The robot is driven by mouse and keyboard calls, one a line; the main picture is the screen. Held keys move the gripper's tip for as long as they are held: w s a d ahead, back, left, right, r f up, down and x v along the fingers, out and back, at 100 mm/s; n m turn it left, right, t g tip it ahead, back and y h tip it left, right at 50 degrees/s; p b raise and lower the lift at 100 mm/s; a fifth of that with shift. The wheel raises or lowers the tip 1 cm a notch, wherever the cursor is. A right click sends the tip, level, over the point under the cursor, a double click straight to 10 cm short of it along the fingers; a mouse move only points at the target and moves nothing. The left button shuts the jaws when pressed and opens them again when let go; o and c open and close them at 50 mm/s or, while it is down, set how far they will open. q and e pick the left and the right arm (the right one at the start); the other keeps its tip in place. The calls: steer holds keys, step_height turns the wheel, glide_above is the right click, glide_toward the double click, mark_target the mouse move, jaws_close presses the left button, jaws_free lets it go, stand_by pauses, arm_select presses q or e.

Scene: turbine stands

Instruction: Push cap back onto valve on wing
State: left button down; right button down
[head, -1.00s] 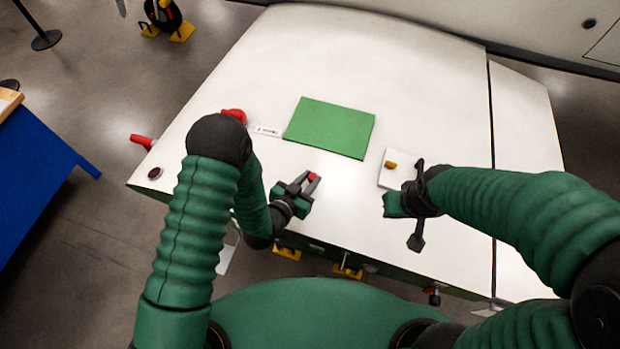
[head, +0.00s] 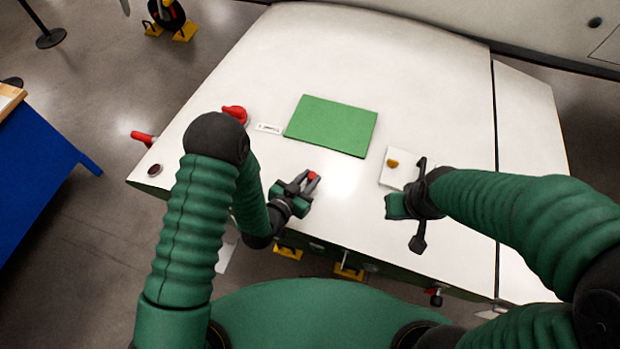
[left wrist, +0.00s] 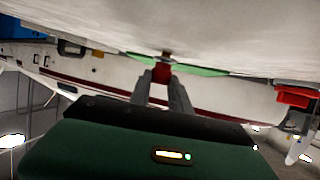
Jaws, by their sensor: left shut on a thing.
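My left gripper (head: 311,181) is shut on a small red cap (head: 312,175) and holds it over the white wing (head: 420,80), left of the valve. The cap also shows between the fingertips in the left wrist view (left wrist: 161,69). The brass-yellow valve (head: 393,163) sits on a small white plate (head: 394,176) on the wing, apart from the cap in the head view. In the left wrist view a small brass piece (left wrist: 166,53) shows just beyond the cap. My right gripper (head: 420,204) is beside the plate, at its lower right; its finger opening is unclear.
A green mat (head: 331,126) lies on the wing beyond my left gripper. A small white label (head: 268,128) and a red part (head: 236,114) are left of it. A blue table (head: 35,175) stands at far left. The wing surface between mat and valve is clear.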

arm_select(q)
steer(key=shift+s+a+f, duration=0.15)
steer(key=shift+s+f, duration=0.15)
steer(key=shift+f, duration=0.15)
arm_select(e)
steer(key=shift+s+f, duration=0.1)
steer(key=shift+f, duration=0.1)
arm_select(q)
steer(key=shift+f, duration=0.1)
steer(key=c, duration=1.5)
jaws_free()
steer(key=o, duration=0.4)
steer(key=shift+w, duration=0.35)
steer(key=shift+o, duration=0.7)
steer(key=shift+s+r, duration=0.1)
steer(key=shift+r, duration=0.1)
arm_select(e)
steer(key=shift+w+a, duration=0.1)
steer(key=shift+w, duration=0.1)
